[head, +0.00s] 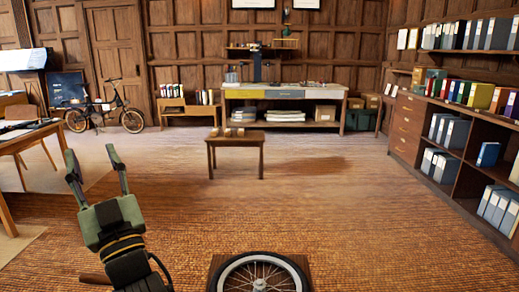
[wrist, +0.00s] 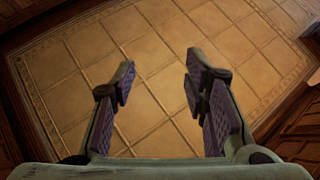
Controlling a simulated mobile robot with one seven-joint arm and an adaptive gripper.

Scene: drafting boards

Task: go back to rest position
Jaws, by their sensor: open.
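My gripper (head: 93,160) is at the lower left in the head view, raised on my arm with its fingers pointing up and away. Its two fingers are apart with nothing between them. In the wrist view the gripper (wrist: 158,85) shows the same open, empty fingers, with a pale panelled surface behind them. I cannot tell how far off that surface is.
A small wooden table (head: 236,142) with small items on it stands mid-room. A spoked wheel (head: 262,274) lies at the bottom centre. A desk (head: 30,139) is at left, a bicycle (head: 105,110) behind it, shelves of binders (head: 465,143) at right. Open floor lies between.

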